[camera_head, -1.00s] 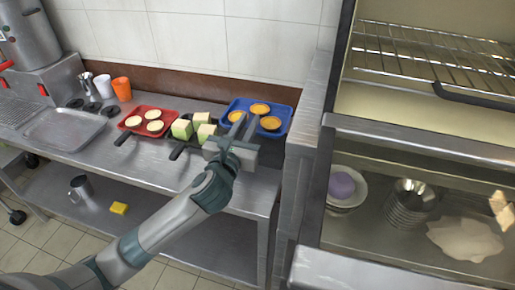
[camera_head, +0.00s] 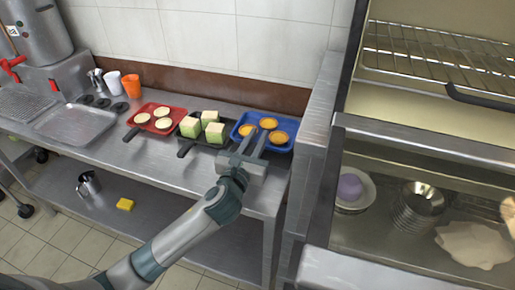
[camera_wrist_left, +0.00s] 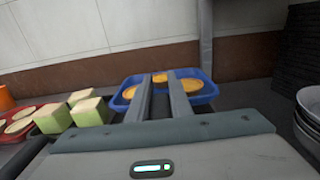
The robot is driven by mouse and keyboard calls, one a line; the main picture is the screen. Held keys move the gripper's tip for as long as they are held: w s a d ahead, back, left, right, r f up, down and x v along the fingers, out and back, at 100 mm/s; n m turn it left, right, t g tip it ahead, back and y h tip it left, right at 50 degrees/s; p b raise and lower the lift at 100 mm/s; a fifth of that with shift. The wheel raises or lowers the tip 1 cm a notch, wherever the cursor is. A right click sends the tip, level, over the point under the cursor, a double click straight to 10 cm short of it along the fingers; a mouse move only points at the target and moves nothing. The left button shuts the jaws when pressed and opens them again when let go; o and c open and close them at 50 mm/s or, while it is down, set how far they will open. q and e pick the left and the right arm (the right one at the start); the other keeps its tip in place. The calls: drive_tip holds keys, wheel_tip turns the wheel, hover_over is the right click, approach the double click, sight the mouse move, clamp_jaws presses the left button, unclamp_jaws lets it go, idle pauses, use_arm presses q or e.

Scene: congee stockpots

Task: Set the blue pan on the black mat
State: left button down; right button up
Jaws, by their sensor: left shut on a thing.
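The blue pan (camera_head: 287,146) holds several round orange-yellow pieces and is at the right end of the steel counter. It also shows in the left wrist view (camera_wrist_left: 210,92), straight beyond the fingers. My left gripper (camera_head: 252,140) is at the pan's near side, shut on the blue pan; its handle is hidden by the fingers. The fingers also show in the left wrist view (camera_wrist_left: 163,95). I cannot tell whether the pan touches the counter or is slightly raised. My right gripper is not in view.
A black pan with green-sided cubes (camera_head: 191,128) stands close left of the blue pan, and a red pan (camera_head: 139,118) is further left. An orange cup (camera_head: 131,86) and a metal tray (camera_head: 75,124) are beyond. A steel-edged cabinet stands close on the right.

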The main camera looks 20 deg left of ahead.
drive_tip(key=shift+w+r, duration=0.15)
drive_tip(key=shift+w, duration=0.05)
use_arm(q)
wheel_tip(320, 180, down, 3)
drive_tip(key=shift+r, duration=0.2)
drive_tip(key=shift+f, duration=0.6)
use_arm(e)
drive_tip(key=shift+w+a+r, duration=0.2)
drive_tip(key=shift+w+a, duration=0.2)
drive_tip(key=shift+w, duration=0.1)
use_arm(q)
drive_tip(key=c, duration=1.6)
unclamp_jaws()
drive_tip(key=shift+f, duration=0.1)
